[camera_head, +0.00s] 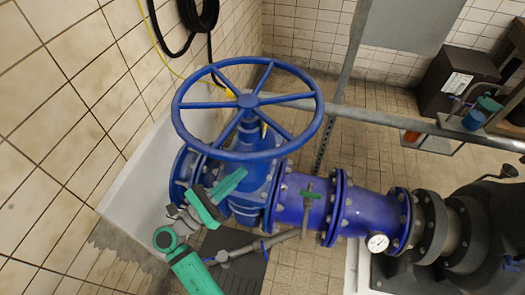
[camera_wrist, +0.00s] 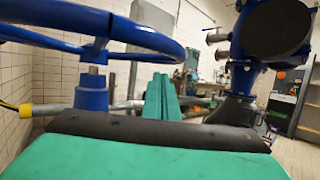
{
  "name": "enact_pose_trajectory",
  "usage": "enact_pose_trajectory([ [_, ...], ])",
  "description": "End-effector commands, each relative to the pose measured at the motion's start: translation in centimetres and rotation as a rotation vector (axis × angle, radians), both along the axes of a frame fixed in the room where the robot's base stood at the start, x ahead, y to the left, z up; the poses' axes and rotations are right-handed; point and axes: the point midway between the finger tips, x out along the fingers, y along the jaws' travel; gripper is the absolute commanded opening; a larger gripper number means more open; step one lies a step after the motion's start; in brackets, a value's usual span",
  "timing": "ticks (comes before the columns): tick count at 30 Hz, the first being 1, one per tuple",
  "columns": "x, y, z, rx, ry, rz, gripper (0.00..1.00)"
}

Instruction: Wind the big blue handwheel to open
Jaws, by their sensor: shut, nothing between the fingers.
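The big blue handwheel (camera_head: 248,101) lies nearly flat on top of the blue valve body, with several spokes meeting at a central hub. My gripper (camera_head: 240,173) is at the near side of the valve, just below the near rim in the head picture. Its green fingers are together and hold nothing. In the wrist view the handwheel (camera_wrist: 150,38) fills the upper left, and my shut fingers (camera_wrist: 162,90) point forward, lower than the rim and right of the hub stem. I see no grip on the rim; whether the gripper touches the valve cannot be told.
A blue flanged pipe (camera_head: 365,213) with a pressure gauge (camera_head: 377,243) runs right from the valve. A tiled wall (camera_head: 60,120) stands close on the left. A grey rail (camera_head: 400,123) crosses behind the wheel. Black hoses (camera_head: 190,20) hang at the back.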

Motion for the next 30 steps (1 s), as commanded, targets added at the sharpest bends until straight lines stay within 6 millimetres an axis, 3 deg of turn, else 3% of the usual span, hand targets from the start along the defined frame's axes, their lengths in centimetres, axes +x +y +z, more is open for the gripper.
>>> enact_pose_trajectory([
  [19, 5.8, -8.1, 3.4, 0.001, -0.002, -0.003, 0.0],
  [30, 7.6, -10.4, 4.4, 0.001, 0.0, 0.0, 0.0],
])
